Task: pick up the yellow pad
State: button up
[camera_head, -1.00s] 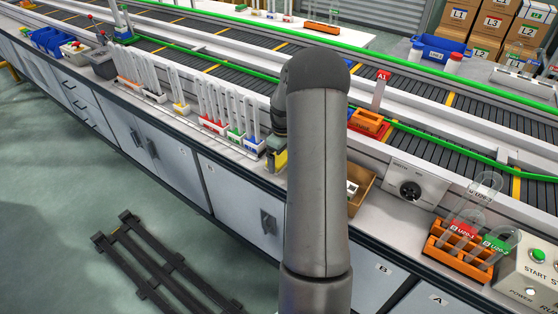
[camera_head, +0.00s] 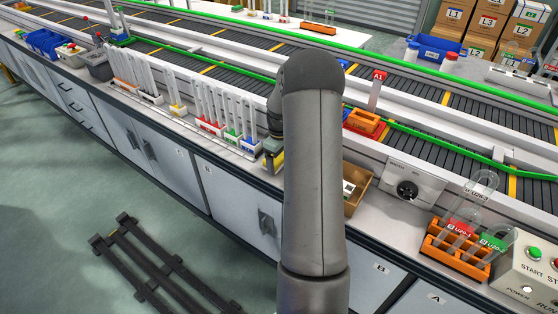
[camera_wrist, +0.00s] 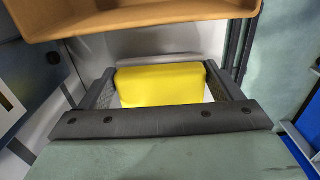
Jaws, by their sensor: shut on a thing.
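The yellow pad (camera_wrist: 160,86) is a bright, soft-edged block in the middle of the wrist view. My gripper (camera_wrist: 160,72) has a finger at each end of the pad and is shut on it. In the head view the pad (camera_head: 278,161) shows as a small yellow patch at the counter's front part, beside my arm. My gripper (camera_head: 271,149) is just above it there, partly hidden by my arm. I cannot tell whether the pad still touches the counter.
A brown open box (camera_head: 356,188) is close to the right of the gripper; it also shows in the wrist view (camera_wrist: 150,17). Racks of white tubes, the closest with a blue label (camera_head: 250,146), stand to the left. The conveyor (camera_head: 230,73) runs behind.

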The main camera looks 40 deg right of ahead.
notch_tip(320, 180, up, 3)
jog(key=shift+f, duration=0.15)
jog(key=s+a+r+b, duration=0.1)
jog(key=s+a+r, duration=0.8)
jog(key=s, duration=0.1)
jog(key=shift+s+a+r+b, duration=0.2)
jog(key=shift+a+r+b, duration=0.05)
jog(key=shift+b, duration=0.05)
jog(key=shift+o, duration=0.6)
